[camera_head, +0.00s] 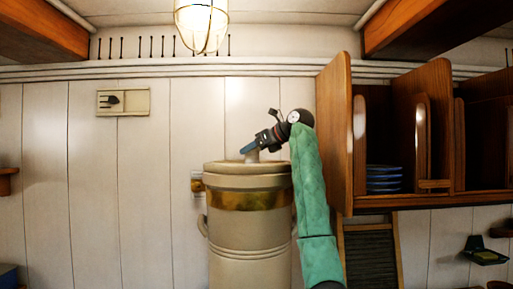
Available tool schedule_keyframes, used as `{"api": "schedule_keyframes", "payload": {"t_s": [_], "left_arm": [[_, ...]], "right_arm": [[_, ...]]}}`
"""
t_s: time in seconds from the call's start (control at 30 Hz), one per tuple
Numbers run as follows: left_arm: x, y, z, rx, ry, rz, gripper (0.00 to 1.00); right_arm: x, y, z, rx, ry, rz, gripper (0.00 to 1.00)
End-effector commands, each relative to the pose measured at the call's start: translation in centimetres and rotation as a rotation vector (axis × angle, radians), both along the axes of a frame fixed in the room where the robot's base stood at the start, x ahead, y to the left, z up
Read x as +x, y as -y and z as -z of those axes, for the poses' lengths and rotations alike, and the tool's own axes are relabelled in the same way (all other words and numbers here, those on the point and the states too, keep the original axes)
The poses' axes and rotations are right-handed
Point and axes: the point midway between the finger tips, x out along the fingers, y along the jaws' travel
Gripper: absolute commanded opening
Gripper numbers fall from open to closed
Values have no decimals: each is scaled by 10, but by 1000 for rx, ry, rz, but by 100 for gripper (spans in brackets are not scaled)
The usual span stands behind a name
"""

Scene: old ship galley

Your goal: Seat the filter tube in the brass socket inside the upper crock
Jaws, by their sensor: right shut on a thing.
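The tan upper crock (222,180) stands upright in the middle, with a brass band around it and a handle at its left. My right gripper (248,148) is above the crock's mouth, shut on the filter tube (252,157). Only a short pale piece of the tube shows between the fingers and the rim. Its lower end is hidden, and I cannot tell whether it touches anything inside. The brass socket is hidden within the crock. My left gripper is not in view.
A wooden shelf unit (336,140) with stacked blue plates (384,180) hangs close to the right of my arm. A caged lamp (202,24) hangs above. A washboard-like panel (369,258) is below the shelf. The panelled wall at the left is mostly clear.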

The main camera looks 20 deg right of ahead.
Motion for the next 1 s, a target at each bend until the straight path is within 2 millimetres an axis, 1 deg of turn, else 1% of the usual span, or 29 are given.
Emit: {"api": "schedule_keyframes", "payload": {"t_s": [0.03, 0.5, 1.0], "left_arm": [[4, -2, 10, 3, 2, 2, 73], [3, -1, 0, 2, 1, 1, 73], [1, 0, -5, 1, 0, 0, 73]], "right_arm": [[0, 0, 8, 0, 1, 0, 30], [-1, 0, -8, 1, 3, 0, 30], [-1, 0, -13, 0, 2, 0, 30]]}}
